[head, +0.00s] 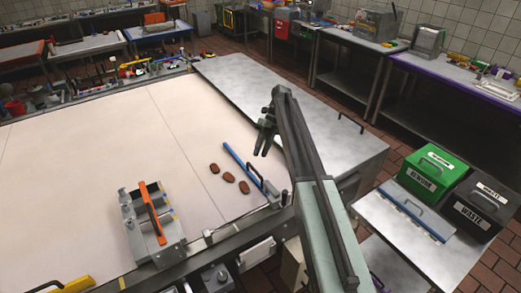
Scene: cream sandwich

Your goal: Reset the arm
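My arm rises from the lower right of the head view and bends down at its top. My gripper (262,151) hangs from it, with its fingers pointing down above the right edge of the cream work surface (90,160). A small gap shows between the two fingers, and nothing is seen in them. Three brown oval biscuits (229,177) lie on the cream surface, left of and below the gripper in the picture. The gripper appears apart from them.
A blue bar (240,165) lies beside the biscuits. A grey device with an orange handle (152,212) stands at the front edge. A grey metal counter (235,85) is behind my arm. A green bin (432,173) and a black waste bin (478,205) stand right. The cream surface's middle is clear.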

